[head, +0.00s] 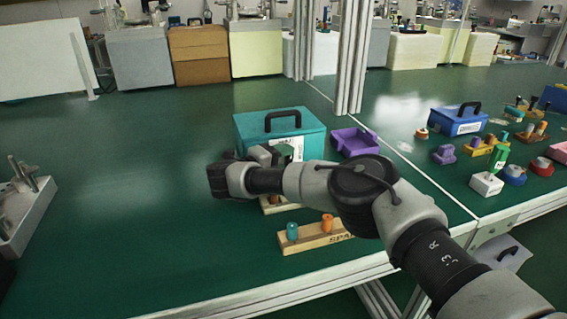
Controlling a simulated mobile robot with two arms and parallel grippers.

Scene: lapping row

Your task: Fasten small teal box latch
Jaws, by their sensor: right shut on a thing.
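The small teal box (305,122) stands on the green bench, its lid down and its dark handle (283,118) on top. A white label shows on its front, partly covered by my arm. My right gripper (275,155) is at the left part of the box's front face, low against it. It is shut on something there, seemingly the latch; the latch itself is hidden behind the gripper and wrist. My left gripper is out of view.
A purple tray (356,142) sits close to the right of the box. A wooden peg block (312,239) lies in front; another is partly under my arm. A blue box (457,121) and several small parts are farther right.

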